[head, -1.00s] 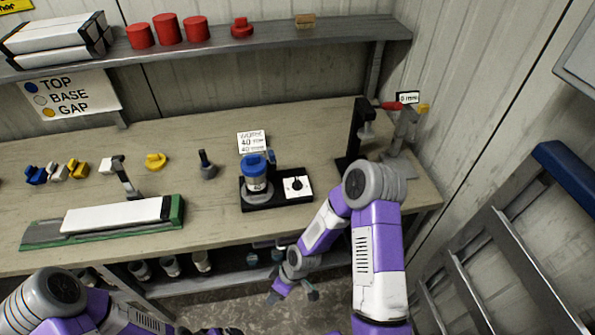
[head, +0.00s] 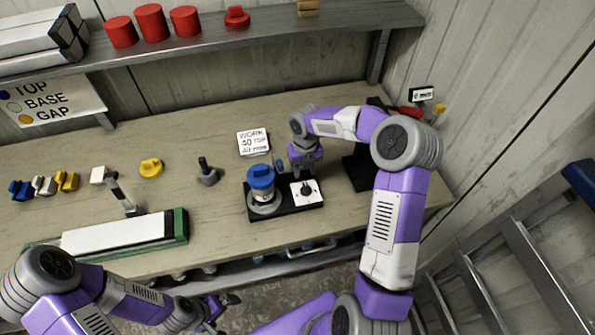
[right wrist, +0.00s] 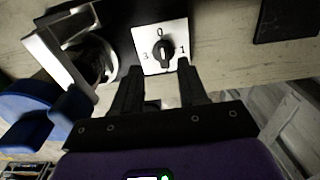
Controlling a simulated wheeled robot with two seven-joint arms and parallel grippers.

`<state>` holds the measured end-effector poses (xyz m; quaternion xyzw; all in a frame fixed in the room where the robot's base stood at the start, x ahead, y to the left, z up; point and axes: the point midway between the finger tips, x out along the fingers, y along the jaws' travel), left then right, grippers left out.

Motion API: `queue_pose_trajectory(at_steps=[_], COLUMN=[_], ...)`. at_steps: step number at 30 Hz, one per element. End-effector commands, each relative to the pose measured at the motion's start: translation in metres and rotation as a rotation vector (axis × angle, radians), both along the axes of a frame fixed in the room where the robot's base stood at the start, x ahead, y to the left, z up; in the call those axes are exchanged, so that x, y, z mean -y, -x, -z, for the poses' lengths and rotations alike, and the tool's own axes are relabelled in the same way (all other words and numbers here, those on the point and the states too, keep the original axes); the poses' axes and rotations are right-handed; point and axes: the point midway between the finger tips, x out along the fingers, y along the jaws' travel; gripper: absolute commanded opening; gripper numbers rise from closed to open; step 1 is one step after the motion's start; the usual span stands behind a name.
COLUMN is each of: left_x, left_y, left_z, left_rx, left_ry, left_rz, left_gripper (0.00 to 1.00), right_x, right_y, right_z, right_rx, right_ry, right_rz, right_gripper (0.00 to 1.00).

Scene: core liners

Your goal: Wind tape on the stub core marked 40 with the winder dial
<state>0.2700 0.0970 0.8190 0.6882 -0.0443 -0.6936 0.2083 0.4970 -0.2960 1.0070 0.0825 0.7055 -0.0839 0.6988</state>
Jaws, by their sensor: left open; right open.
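The winder (head: 284,211) is a black base on the bench. On its left end stands a pale stub core (head: 263,194) with a blue top (head: 261,178); no number is readable on it. On its right end is the dial, a black knob on a white plate (head: 314,197). In the right wrist view the dial (right wrist: 161,48) shows 0, 1 and 3. My right gripper (head: 305,170) hangs over the dial, its open fingers (right wrist: 157,75) pointing at the knob, apparently not touching it. My left gripper (head: 228,308) is open in front of the bench, holding nothing visible.
A work card (head: 253,143) reading 40 stands behind the winder. A dark stand (head: 362,172) is to its right and a small grey tool (head: 208,174) to its left. Blue, white and yellow pieces and a long white block (head: 117,236) lie further left.

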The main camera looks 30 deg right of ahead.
Motion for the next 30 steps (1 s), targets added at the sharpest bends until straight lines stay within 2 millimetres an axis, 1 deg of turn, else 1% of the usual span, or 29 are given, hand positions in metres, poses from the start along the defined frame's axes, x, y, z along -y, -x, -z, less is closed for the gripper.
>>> queue_pose_trajectory(at_steps=[9,12,18,25,30], left_x=[0.000,0.000,0.000,0.000,0.000], left_y=[0.002,0.001,0.002,0.002,0.002], left_z=[0.004,0.005,0.006,0.006,0.006], left_rx=[-0.004,-0.003,-0.003,-0.003,-0.003], left_ry=[0.001,0.001,0.001,0.001,0.001], left_rz=[0.000,0.000,0.000,0.000,0.000], left_gripper=[1.00,1.00,1.00,1.00,1.00], right_x=[0.000,0.000,0.000,0.000,0.000], right_y=[0.002,0.002,0.002,0.002,0.002], right_z=[0.049,0.061,0.072,0.072,0.072], right_rx=[-0.005,-0.005,-0.002,-0.002,-0.002], right_ry=[0.000,-0.001,0.000,0.000,0.000], right_rz=[-0.003,-0.002,0.000,0.000,0.000], right_gripper=[0.43,0.43,0.43,0.43,0.17])
